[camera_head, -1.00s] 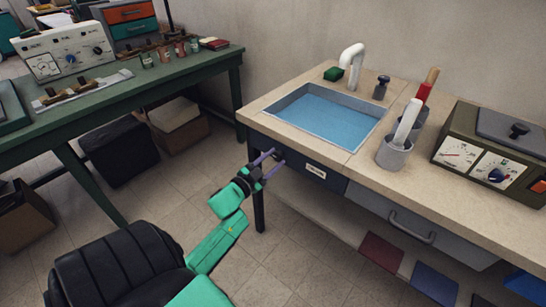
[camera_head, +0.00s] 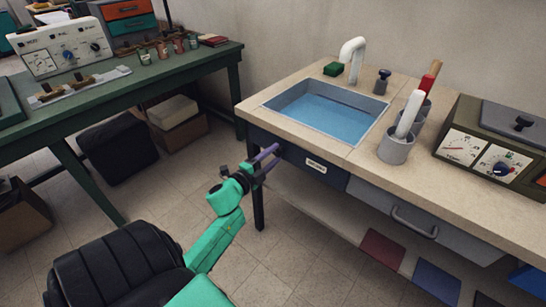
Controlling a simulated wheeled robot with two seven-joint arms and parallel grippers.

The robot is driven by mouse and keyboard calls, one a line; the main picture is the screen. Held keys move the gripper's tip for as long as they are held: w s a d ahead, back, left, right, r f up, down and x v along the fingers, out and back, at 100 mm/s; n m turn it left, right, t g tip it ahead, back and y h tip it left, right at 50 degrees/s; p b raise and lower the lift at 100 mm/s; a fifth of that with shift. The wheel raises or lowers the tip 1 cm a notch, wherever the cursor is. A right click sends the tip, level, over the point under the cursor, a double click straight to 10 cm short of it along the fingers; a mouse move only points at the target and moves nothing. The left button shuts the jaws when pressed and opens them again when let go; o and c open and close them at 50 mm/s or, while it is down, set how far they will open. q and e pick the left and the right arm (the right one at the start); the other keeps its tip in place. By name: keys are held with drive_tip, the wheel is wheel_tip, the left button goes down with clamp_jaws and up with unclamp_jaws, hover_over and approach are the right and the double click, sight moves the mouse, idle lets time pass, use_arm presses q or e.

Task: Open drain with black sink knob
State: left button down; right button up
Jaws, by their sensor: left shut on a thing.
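The sink (camera_head: 379,115) is a grey rectangular basin set in the beige counter, with blue water lying below its rim. The black sink knob (camera_head: 278,151) is on the dark front panel (camera_head: 332,180) under the sink, left of a small white label; my fingers hide much of it. My left gripper (camera_head: 276,155) reaches it from the lower left, its purple fingers shut around the knob. The drain itself cannot be seen under the water. My right gripper is not in view.
Grey cups (camera_head: 396,150) and a dial device (camera_head: 480,150) stand to the right.

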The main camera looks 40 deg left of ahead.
use_arm(q)
drive_tip(key=shift+f+m, duration=0.1)
drive_tip(key=shift+m, duration=0.2)
drive_tip(key=shift+c, duration=1.7)
unclamp_jaws()
drive_tip(key=shift+s, duration=0.1)
drive_tip(key=s, duration=1.4)
drive_tip(key=shift+s+d, duration=0.15)
drive_tip(key=shift+s, duration=0.05)
